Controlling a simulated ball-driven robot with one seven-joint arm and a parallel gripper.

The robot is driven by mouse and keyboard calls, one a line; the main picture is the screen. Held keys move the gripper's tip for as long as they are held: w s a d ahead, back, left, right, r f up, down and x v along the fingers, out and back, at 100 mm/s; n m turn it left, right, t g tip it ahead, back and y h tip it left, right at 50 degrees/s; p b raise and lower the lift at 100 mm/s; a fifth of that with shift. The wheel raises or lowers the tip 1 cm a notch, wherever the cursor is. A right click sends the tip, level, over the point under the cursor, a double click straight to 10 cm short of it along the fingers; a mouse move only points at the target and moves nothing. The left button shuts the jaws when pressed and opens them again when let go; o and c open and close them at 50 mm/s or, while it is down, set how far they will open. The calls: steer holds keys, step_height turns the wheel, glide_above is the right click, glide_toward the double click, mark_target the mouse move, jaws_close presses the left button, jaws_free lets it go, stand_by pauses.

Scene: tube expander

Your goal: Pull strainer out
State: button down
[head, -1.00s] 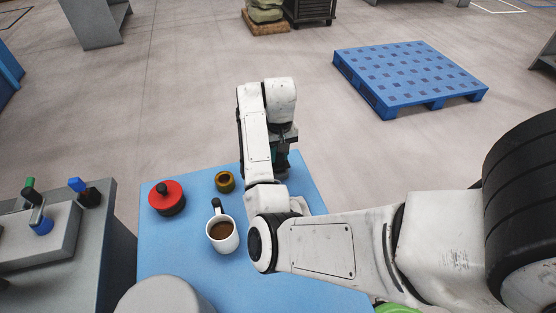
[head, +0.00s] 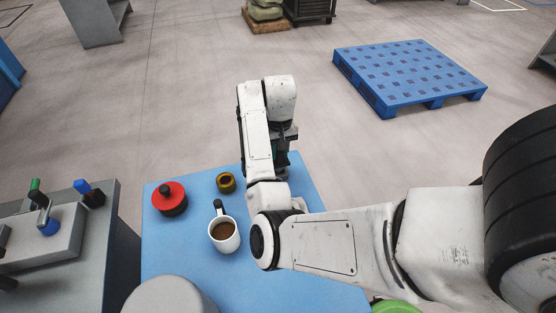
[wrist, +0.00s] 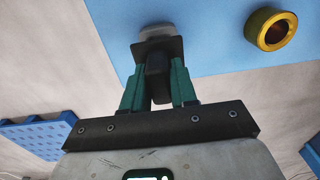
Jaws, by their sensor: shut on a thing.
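My gripper (wrist: 157,80) has green fingers, shut on the dark handle of a thing with a flared dark collar (wrist: 158,47) and a pale rounded part beyond it. This may be the strainer; I cannot tell for sure. It shows over the edge of the blue table (wrist: 215,45), and whether it touches the table is unclear. In the head view my gripper (head: 285,157) is at the table's far right corner, mostly behind my arm, and the held thing is hidden there.
A white mug (head: 231,245) of brown liquid with a dark handle, a brass ring (head: 226,182) and a red round thing with a black knob (head: 172,203) stand on the table. A grey bench (head: 85,260) with levers is at left. A blue pallet (head: 410,78) lies on the floor beyond.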

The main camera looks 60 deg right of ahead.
steer(key=shift+r+p, duration=4)
steer(key=shift+p, duration=0.25)
